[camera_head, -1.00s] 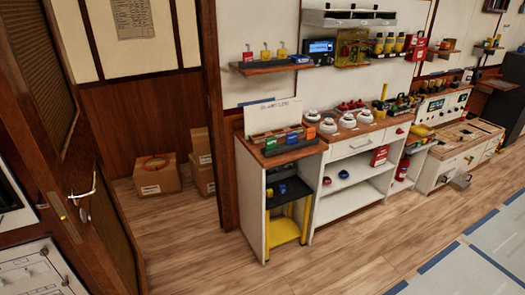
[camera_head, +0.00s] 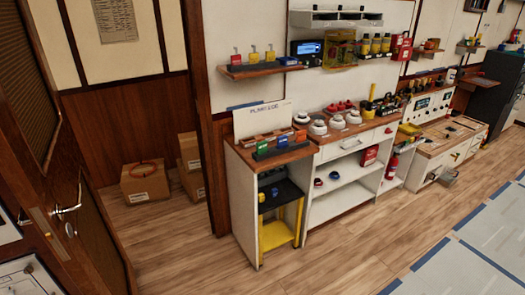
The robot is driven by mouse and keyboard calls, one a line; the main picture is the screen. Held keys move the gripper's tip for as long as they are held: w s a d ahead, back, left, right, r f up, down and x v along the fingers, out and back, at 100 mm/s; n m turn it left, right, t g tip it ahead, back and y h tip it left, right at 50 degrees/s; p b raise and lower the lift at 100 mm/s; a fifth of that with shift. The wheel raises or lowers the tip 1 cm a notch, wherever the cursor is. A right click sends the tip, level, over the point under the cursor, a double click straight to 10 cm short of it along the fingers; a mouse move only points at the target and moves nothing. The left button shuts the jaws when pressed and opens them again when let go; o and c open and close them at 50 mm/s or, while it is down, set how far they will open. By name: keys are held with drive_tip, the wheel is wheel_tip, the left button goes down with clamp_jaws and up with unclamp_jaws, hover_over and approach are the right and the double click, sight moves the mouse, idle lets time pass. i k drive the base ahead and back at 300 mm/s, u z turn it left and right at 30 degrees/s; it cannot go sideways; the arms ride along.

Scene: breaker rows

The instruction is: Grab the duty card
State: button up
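I cannot pick out the duty card for certain. A white card or sign (camera_head: 264,119) with small dark lettering stands upright on the near end of the wooden counter. In front of it, a dark rack (camera_head: 283,150) holds small green, blue and orange upright pieces. A printed sheet (camera_head: 117,20) hangs on the cream wall at the upper left; its text is too small to read. My gripper is not in view.
A white cabinet with open shelves (camera_head: 345,188) runs along the wall; a yellow stand (camera_head: 278,235) is under its near end. Cardboard boxes (camera_head: 145,184) sit in the left alcove. A door with a handle (camera_head: 66,208) is at left.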

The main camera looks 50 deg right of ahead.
sight(261, 147)
drive_tip(key=i, duration=0.85)
drive_tip(key=u, duration=0.05)
